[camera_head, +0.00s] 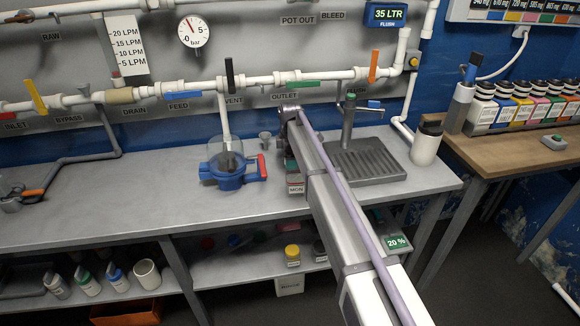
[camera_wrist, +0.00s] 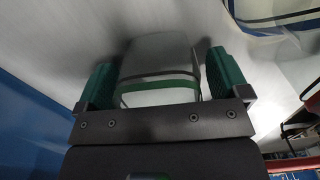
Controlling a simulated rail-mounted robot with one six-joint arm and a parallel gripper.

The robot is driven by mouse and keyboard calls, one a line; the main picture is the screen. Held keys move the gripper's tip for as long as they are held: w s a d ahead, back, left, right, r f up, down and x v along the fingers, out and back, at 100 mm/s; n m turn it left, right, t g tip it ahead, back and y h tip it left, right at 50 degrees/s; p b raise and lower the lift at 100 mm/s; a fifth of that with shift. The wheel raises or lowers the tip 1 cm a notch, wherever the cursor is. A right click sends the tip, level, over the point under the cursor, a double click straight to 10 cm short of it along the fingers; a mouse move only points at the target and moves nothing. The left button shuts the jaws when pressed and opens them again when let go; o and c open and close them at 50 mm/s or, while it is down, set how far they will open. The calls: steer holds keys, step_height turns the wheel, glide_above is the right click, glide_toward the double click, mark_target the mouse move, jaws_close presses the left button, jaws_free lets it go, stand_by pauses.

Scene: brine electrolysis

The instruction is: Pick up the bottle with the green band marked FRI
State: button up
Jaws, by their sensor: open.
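In the wrist view my gripper (camera_wrist: 159,62) is open, with one green finger on each side of a grey-white bottle (camera_wrist: 158,52) with a green band. The bottle lies between the fingers, and gaps show beside it. No lettering on it is readable, so I cannot tell if it is marked FRI. A small label reading MON (camera_head: 296,188) shows beside my arm at the bench's front edge.
A blue pump (camera_head: 229,170) with a clear bowl stands left of my arm. A tap with a drain tray (camera_head: 365,160) and a white bottle (camera_head: 426,143) stand to the right. Several colour-banded bottles (camera_head: 524,103) line the wooden table. The bench's left half is mostly clear.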

steer(key=c, duration=1)
steer(key=shift+r, duration=0.1)
